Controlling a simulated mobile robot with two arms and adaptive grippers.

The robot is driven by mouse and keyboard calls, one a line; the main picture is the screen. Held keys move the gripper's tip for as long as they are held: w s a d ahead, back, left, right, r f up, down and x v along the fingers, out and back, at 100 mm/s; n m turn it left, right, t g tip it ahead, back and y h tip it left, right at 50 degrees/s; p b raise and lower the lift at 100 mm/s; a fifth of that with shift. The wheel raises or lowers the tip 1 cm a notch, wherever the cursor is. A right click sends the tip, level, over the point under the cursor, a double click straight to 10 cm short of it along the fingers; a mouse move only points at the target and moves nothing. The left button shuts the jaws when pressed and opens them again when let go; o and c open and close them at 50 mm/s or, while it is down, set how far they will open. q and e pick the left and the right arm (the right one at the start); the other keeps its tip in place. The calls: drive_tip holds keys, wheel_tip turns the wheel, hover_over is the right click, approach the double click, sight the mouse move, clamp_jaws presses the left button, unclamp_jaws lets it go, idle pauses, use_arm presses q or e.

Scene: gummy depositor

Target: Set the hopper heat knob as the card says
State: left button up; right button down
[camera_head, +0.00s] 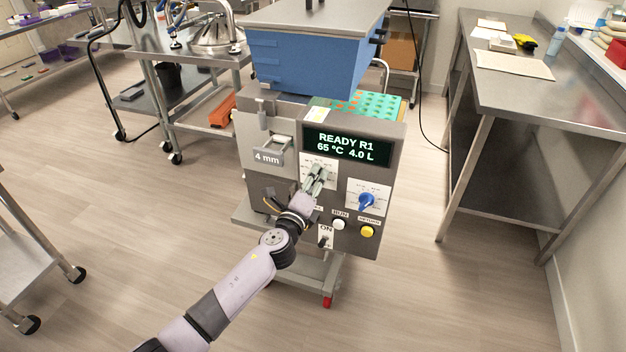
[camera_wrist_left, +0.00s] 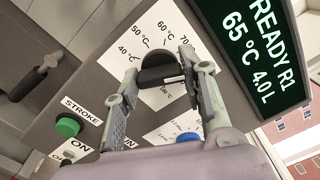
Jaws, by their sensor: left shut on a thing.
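The depositor's dark heat knob (camera_wrist_left: 162,76) sits on a white dial plate (camera_wrist_left: 133,42) marked 40, 50, 60 and 70 °C in the left wrist view. My left gripper (camera_head: 317,176) is at this dial, its fingers shut on either side of the knob. In the head view the fingers hide the knob. The display (camera_head: 346,146) above reads READY R1, 65 °C, 4.0 L. My right gripper is not in view.
A blue knob (camera_head: 366,202) on its own dial is right of my gripper. Below are a white button (camera_head: 338,224), a yellow button (camera_head: 367,232) and an ON switch (camera_head: 324,242). A 4 mm slider is at left. A steel table (camera_head: 550,92) stands at right.

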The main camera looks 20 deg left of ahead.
use_arm(q)
drive_tip(key=m+p, duration=0.1)
drive_tip(key=m, duration=0.3)
drive_tip(key=shift+r+m, duration=0.1)
drive_tip(key=shift+m, duration=0.2)
drive_tip(key=m+p, duration=0.1)
drive_tip(key=m, duration=0.3)
drive_tip(key=shift+m+p, duration=0.3)
drive_tip(key=shift+p, duration=0.05)
drive_tip(key=m+p, duration=0.2)
drive_tip(key=m, duration=0.3)
drive_tip(key=shift+m+p, duration=0.85)
drive_tip(key=shift+m, duration=1.25)
drive_tip(key=o, duration=1.2)
drive_tip(key=shift+c, duration=0.2)
drive_tip(key=shift+s, duration=0.1)
